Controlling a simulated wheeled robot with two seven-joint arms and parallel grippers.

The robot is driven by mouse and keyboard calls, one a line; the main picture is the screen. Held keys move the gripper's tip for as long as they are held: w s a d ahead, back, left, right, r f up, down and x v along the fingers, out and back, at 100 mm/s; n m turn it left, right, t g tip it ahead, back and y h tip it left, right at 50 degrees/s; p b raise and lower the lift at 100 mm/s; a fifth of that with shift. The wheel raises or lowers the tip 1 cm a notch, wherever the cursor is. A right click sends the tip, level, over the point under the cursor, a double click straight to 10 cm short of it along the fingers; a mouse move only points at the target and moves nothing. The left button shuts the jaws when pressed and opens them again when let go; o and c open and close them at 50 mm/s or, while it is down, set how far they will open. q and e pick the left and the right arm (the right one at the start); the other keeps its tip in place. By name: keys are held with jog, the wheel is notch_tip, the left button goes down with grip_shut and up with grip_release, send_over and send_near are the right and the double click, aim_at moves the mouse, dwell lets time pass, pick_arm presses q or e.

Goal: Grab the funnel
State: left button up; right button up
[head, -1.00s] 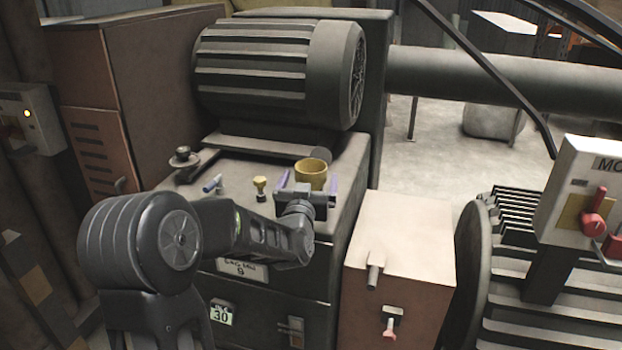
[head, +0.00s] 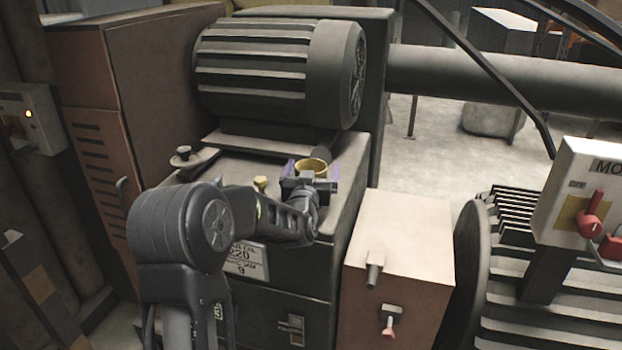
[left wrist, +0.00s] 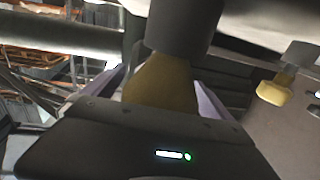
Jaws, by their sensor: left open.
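The yellow funnel (head: 311,164) stands on the machine top below the ribbed motor, with its round rim up. My left gripper (head: 311,175) is at the funnel, open, with its purple fingers to either side of it. The gripper body hides the lower front of the funnel in the head view. In the left wrist view, the funnel (left wrist: 162,82) shows between the two spread fingers (left wrist: 162,98), against a dark cylinder. I cannot tell whether either finger touches it. My right gripper is not in view.
A small yellow knob (head: 261,183) is beside my left gripper, partly hidden by my arm; it also shows in the left wrist view (left wrist: 275,90). The motor (head: 275,72) rises behind the funnel. A beige box (head: 405,235) stands at right. A dark knob (head: 184,153) is at left.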

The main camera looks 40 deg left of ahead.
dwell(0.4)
pick_arm(q)
jog(key=c, duration=1.5)
